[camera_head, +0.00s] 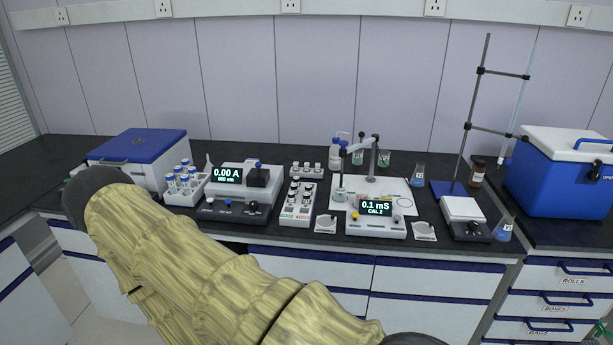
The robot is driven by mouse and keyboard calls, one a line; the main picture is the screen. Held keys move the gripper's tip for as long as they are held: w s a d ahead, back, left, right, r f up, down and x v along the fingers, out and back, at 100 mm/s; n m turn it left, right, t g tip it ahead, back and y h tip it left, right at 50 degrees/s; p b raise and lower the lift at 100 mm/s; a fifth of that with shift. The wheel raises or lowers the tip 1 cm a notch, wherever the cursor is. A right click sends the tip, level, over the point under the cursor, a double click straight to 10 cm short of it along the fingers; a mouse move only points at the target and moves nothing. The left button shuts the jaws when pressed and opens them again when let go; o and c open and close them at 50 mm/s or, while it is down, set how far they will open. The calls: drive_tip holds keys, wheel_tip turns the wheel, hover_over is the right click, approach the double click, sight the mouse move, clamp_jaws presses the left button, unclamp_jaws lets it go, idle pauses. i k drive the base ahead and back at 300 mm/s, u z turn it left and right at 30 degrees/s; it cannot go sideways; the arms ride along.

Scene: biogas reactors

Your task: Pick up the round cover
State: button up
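I cannot tell for certain which item is the round cover. Two small round, clear pieces lie on white squares at the bench front: a left round piece (326,223) between the vial rack and the conductivity meter, and a right round piece (424,230) just right of that meter. Either looks like a flat dish or lid, too small to tell. My arm in its yellow sleeve crosses the lower left of the view. My gripper does not show, so its state is hidden.
A spectrophotometer (239,192), vial rack (298,204), conductivity meter (376,225) and balance (464,215) crowd the black bench. A tall stand (466,125) rises at right beside a blue cooler (562,182). A blue-lidded box (140,145) stands at left.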

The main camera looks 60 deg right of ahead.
sight(326, 221)
drive_tip(key=i, duration=1.15)
drive_tip(key=z, duration=1.35)
